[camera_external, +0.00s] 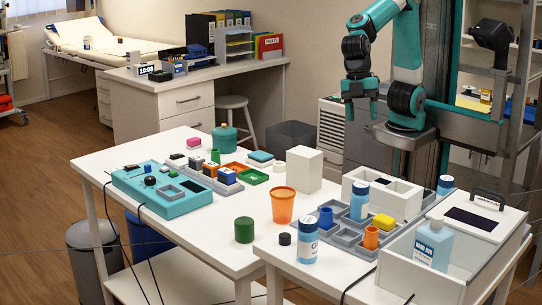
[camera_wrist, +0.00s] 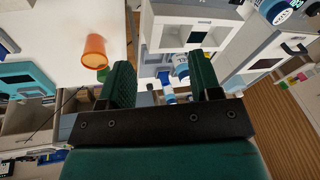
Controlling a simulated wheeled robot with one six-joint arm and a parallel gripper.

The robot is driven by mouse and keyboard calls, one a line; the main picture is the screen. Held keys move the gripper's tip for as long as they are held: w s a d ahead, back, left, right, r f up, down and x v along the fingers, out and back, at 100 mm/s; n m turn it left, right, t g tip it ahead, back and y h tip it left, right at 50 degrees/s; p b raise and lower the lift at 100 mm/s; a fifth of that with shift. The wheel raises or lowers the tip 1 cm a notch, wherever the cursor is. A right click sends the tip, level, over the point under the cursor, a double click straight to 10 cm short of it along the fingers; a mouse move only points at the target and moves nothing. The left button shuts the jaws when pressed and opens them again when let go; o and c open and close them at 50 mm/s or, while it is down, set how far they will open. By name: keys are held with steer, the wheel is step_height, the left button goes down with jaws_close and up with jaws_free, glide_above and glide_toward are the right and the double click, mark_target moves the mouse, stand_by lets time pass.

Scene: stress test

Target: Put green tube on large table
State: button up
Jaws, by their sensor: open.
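A dark green cylinder (camera_external: 244,230), which looks like the green tube, stands upright near the front right corner of the white left table (camera_external: 190,240). A smaller green piece (camera_external: 215,156) sits among the trays on that table. I cannot tell from its size if it is a tube. My gripper (camera_external: 362,110) is open and empty, high above the back of the tables, far from the cylinder. In the wrist view its two green fingers (camera_wrist: 160,75) are apart with nothing held. A green patch beside the orange cup there is partly hidden by a finger.
An orange cup (camera_external: 283,205) and a white block (camera_external: 304,168) stand near the cylinder. The right table holds a grey tray (camera_external: 335,240), bottles (camera_external: 307,238) and a white open-topped box (camera_external: 420,285). The left table has bare room at its front left.

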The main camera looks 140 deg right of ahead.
steer(key=s+a+f+n, duration=0.1)
steer(key=s+a, duration=0.3)
steer(key=s, duration=0.4)
steer(key=s+a+n+g+y, duration=0.1)
steer(key=s+a+n, duration=0.1)
steer(key=s+a, duration=0.3)
steer(key=s, duration=0.4)
steer(key=shift+f, duration=0.35)
